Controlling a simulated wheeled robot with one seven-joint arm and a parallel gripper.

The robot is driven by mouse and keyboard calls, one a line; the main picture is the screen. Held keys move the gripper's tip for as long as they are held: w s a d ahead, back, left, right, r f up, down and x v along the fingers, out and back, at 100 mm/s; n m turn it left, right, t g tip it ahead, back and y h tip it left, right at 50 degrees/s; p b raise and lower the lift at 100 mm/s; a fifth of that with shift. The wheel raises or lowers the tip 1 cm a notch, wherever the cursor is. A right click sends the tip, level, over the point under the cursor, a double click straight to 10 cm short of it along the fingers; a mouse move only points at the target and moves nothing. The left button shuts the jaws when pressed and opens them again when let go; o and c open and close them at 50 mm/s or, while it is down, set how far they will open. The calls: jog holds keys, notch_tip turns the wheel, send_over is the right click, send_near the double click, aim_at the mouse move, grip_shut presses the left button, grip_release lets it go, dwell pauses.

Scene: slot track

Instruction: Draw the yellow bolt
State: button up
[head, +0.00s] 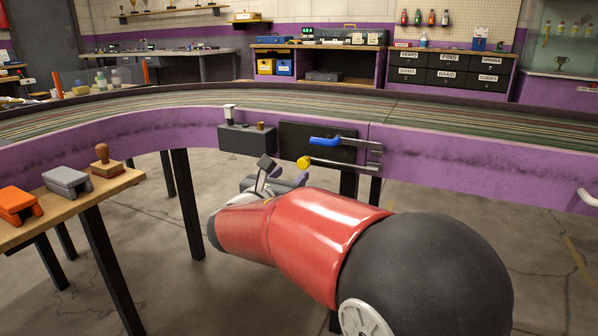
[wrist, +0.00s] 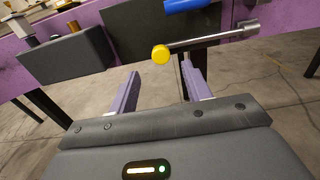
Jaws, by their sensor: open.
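The yellow bolt shows in the head view as a round yellow knob (head: 303,163) on the left end of a metal rod on the track's purple side. In the wrist view the knob (wrist: 161,54) is ahead of my gripper, with its rod running right to a metal bracket. A blue-handled bolt (head: 325,141) sits just above it. My gripper (wrist: 157,82) is open and empty, its two fingers apart on either side below the knob. The knob appears apart from the fingers. In the head view my gripper (head: 283,172) is partly hidden behind my own arm.
A dark panel (head: 290,140) lies behind the bolts, and a dark box (head: 246,138) with small fittings is to its left. A wooden side table (head: 115,184) holds orange and grey blocks and a stamp at left. The floor right of my arm is clear.

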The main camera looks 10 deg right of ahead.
aim_at(301, 165)
jog(key=shift+x, duration=2.8)
grip_shut()
